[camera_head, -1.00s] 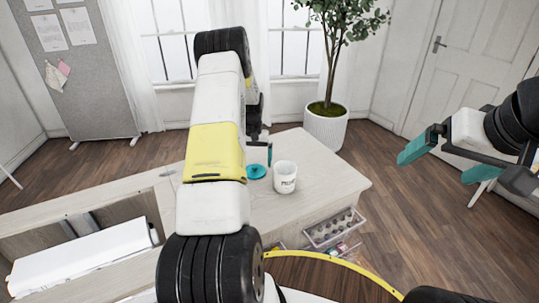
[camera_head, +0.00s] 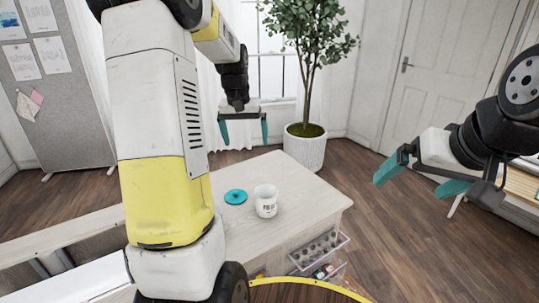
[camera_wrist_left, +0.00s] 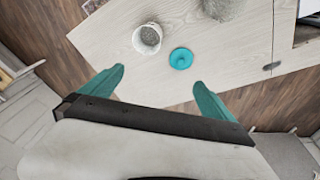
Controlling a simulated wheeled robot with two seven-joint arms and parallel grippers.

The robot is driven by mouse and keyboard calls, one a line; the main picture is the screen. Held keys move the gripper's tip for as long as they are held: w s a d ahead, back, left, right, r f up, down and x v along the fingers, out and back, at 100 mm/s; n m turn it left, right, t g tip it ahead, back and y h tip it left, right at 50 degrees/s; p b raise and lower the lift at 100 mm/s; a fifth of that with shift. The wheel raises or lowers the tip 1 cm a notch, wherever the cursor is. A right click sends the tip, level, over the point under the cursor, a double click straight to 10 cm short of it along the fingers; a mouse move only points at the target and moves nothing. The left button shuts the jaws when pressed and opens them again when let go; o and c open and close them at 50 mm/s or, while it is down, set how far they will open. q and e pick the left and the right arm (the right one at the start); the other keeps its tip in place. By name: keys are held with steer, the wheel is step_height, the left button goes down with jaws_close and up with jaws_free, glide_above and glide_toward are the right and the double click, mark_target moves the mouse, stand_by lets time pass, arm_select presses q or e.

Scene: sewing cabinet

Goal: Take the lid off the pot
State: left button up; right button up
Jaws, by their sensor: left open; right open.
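The white pot (camera_head: 266,201) stands upright and open on the cabinet top in the head view, with dark lettering on its side. It also shows in the left wrist view (camera_wrist_left: 147,39), where I see into its top. The teal lid (camera_head: 236,197) lies flat on the cabinet top, just left of the pot and apart from it; it also shows in the left wrist view (camera_wrist_left: 181,59). My left gripper (camera_head: 244,132) is open and empty, raised above and beyond the pot and lid. My right gripper (camera_head: 417,179) is open and empty, off to the right of the cabinet.
The pale wooden cabinet top (camera_head: 300,194) is mostly clear around the pot. An open drawer (camera_head: 318,252) with small items juts from its front. A potted plant (camera_head: 305,150) stands on the floor behind. My left arm hides part of the cabinet's left side.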

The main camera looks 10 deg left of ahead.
arm_select(q)
steer(key=s+d+r+m+t, duration=0.1)
steer(key=s+d+r, duration=0.3)
steer(key=s+r, duration=0.15)
steer(key=s+d+r+t, duration=0.1)
steer(key=s+d+r, duration=0.25)
steer(key=s, duration=0.35)
steer(key=s+d+t+h, duration=0.1)
steer(key=s+d, duration=0.1)
steer(key=s, duration=0.4)
steer(key=s+d+m+t, duration=0.1)
steer(key=s+d, duration=0.1)
steer(key=s, duration=0.5)
steer(key=shift+s+d+h, duration=0.2)
steer(key=shift+d+h, duration=0.15)
steer(key=shift+h, duration=0.05)
